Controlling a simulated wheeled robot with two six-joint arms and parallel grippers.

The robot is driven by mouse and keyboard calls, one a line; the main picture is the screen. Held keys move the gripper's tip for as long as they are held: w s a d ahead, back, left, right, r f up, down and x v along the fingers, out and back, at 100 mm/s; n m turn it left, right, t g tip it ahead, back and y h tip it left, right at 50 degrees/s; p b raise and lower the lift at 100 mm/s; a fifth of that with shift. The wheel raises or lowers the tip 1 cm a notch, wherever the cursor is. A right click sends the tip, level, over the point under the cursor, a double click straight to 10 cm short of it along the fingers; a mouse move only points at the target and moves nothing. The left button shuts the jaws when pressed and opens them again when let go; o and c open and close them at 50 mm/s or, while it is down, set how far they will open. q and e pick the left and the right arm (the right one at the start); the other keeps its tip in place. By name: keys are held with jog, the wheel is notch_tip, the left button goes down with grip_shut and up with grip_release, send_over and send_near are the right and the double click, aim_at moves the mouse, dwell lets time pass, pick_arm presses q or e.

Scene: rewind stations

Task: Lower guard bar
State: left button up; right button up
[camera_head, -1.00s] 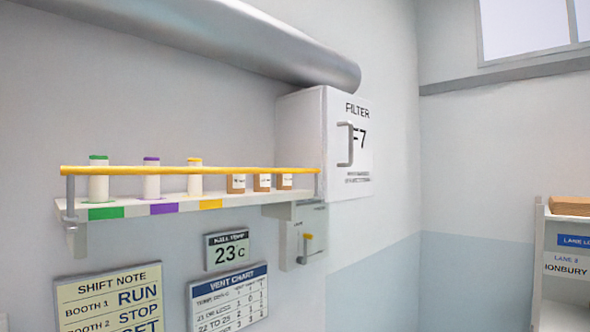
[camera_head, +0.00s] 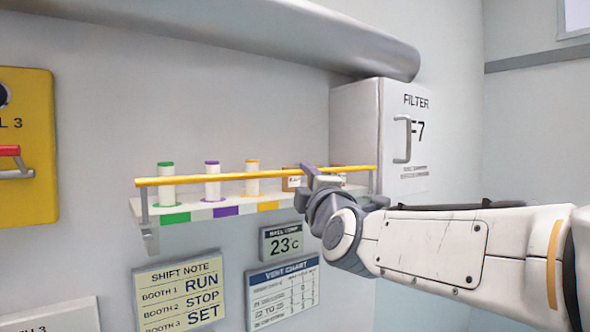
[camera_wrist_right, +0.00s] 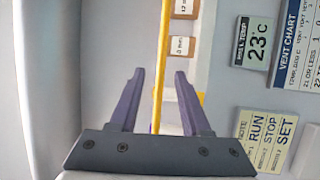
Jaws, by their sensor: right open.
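The yellow guard bar (camera_head: 220,177) runs along the front of the wall shelf, raised above its edge on grey end posts. My right gripper (camera_head: 318,178) is at the right part of the bar, covering a piece of it. In the right wrist view, the bar (camera_wrist_right: 164,50) passes between the two open purple-grey fingers (camera_wrist_right: 158,75), with a gap on each side. My left gripper is not in view.
The white filter box (camera_head: 403,140) is close on the right. Signs (camera_head: 283,295) hang below; a yellow panel (camera_head: 25,130) is at far left.

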aim_at(299, 172)
jog(key=p+x, duration=0.3)
jog(key=x, duration=0.5)
jog(key=shift+w+p, duration=0.3)
jog(key=shift+p, duration=0.1)
jog(key=shift+w+a, duration=0.2)
jog(key=shift+w, duration=0.35)
grip_shut()
dwell(0.4)
